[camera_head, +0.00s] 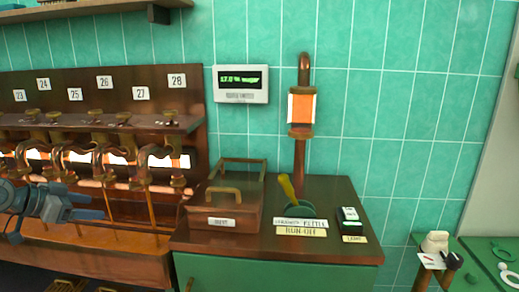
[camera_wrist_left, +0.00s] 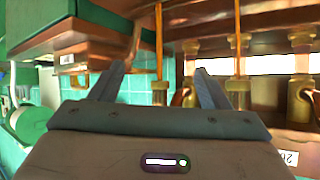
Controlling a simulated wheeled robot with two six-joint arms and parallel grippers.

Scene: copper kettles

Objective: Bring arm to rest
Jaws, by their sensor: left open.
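My left gripper (camera_head: 98,206) comes in from the left in the head view, in front of the row of copper kettle pipes (camera_head: 90,160). Its two fingers are apart, with nothing between them. In the left wrist view the same gripper (camera_wrist_left: 165,75) shows its fingers spread. Copper pipes and brass fittings (camera_wrist_left: 240,85) stand beyond the fingers there. My right gripper does not show in either view.
A green cabinet with a wooden top (camera_head: 345,187) stands right of the pipes.

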